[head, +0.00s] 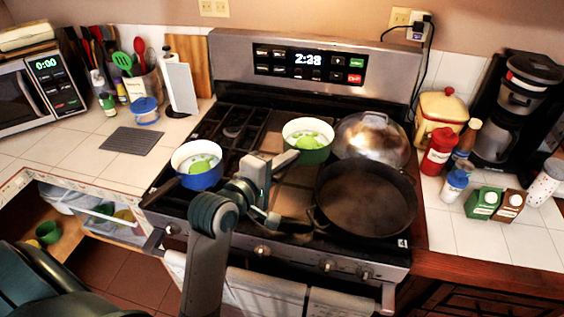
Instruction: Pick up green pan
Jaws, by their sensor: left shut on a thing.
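The green pan (308,154) sits on the back middle of the stove, with a white inside and a green round thing in it. Its short handle points to the lower left, toward my left gripper (272,168). My left gripper is shut on the green pan's handle; the wrist and arm hide part of the stove below. I cannot tell whether the pan is touching the grate. My right gripper is not in view.
A blue pan (200,181) stands close on the left, its handle pointing left. A large dark skillet (367,199) and a domed metal lid (371,138) are close on the right. Bottles and cartons (482,203) crowd the right counter. An open drawer (92,209) is at lower left.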

